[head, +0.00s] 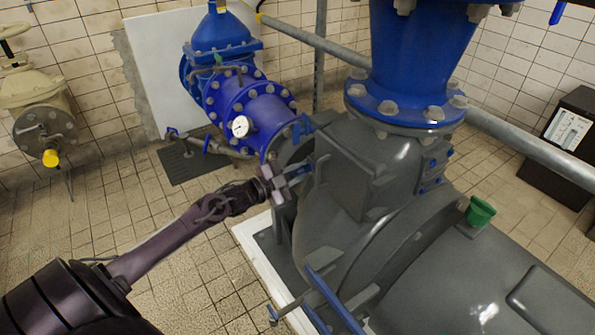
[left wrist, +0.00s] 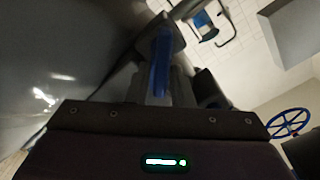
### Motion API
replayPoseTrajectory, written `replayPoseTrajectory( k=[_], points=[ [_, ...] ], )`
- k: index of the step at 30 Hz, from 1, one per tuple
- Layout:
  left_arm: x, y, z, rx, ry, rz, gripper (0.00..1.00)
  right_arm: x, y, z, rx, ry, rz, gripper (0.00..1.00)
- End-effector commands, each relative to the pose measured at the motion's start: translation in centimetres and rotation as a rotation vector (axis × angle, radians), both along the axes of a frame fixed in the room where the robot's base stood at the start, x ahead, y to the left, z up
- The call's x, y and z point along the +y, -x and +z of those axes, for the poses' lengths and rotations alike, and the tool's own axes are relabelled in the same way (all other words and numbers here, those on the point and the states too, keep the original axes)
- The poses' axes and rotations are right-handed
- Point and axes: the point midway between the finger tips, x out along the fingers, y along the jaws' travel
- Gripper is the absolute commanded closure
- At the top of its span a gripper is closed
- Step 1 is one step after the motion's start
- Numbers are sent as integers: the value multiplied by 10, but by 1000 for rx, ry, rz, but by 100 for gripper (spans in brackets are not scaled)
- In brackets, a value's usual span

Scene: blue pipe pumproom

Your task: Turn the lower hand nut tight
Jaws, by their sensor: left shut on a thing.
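The lower hand nut (head: 301,171) is a small blue part on the left side of the grey pump casing. My left gripper (head: 284,180) reaches it from the left and is shut on it. In the left wrist view the blue nut (left wrist: 160,65) stands up between the two grey fingers of the left gripper (left wrist: 162,92). The fingers hide part of the nut, and its thread cannot be seen. Another blue hand nut (head: 304,126) sits above it, clear of the gripper. My right gripper is in neither view.
The grey pump casing (head: 345,220) stands close on the right of the gripper. A blue pipe (head: 245,112) with a white gauge (head: 240,127) lies behind. Blue bars (head: 335,300) stick out at the lower front. The tiled floor at left is free.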

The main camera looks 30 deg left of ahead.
Motion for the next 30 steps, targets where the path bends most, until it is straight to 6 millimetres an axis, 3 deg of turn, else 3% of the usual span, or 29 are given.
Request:
replayPoseTrajectory(
  k=[18,30],
  points=[
    [-5,2,-11,-208,-507,-1,100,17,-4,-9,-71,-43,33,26],
    [-6,2,-14,-275,-669,-1,100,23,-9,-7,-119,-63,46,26]
  ],
)
